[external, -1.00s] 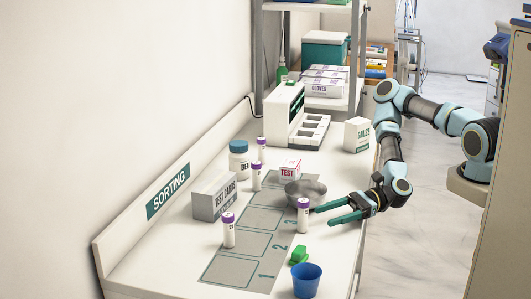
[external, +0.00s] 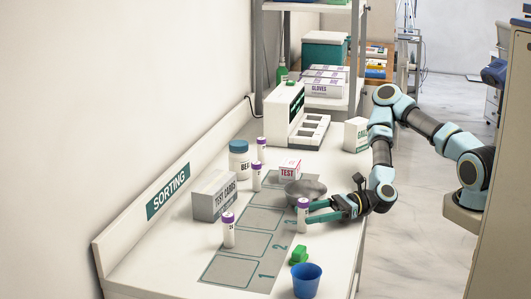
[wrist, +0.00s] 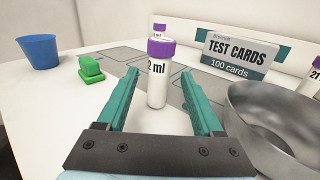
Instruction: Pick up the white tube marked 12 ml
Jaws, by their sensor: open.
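In the wrist view the fingers of my gripper (wrist: 159,76) lie on both sides of the tube, with a gap on each side. Exactly how deep the tube is between them is hard to tell.
Other purple-capped tubes stand near the test cards box (external: 214,196), one at its front (external: 228,232). The metal bowl (wrist: 268,115) is close to my right finger. A green block (external: 299,256) and blue cup (external: 306,280) stand in front. A test box (external: 290,168) is behind.

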